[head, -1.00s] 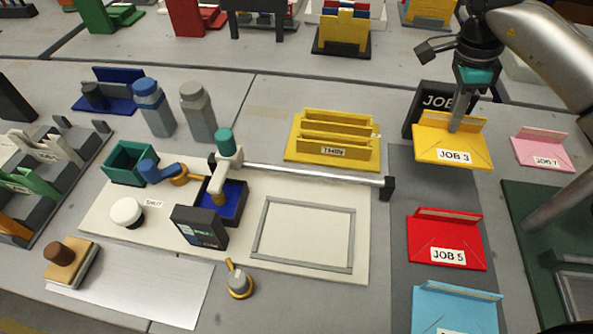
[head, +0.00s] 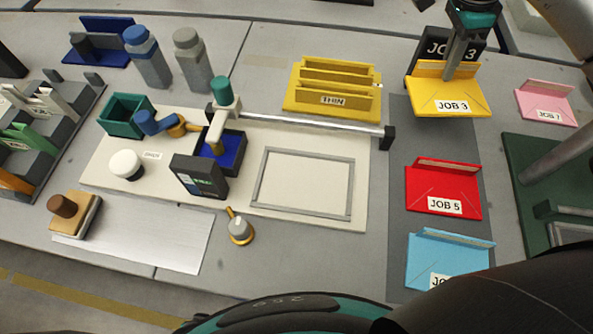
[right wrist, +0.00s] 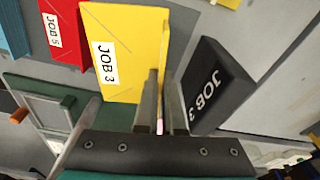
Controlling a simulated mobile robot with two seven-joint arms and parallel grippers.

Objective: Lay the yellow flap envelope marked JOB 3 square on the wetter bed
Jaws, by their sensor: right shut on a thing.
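The yellow flap envelope marked JOB 3 (head: 440,92) is at the back end of the dark grey strip, in front of a black JOB 3 block (head: 428,50). My right gripper (head: 452,74) is shut on its raised flap. The right wrist view shows the envelope (right wrist: 133,30) at the finger tips (right wrist: 160,95), label readable. I cannot tell whether the envelope touches the strip. The wetter bed appears to be the thin grey rectangular frame (head: 258,190) on the cream board, left of the strip; its inside is empty. My left gripper is not in view.
The red JOB 5 envelope (head: 440,183) and a blue envelope (head: 435,262) lie on the strip. A metal bar (head: 310,120) spans the board behind the frame. A yellow THIN rack (head: 330,100) stands behind it. A pink envelope (head: 545,98) lies at the right.

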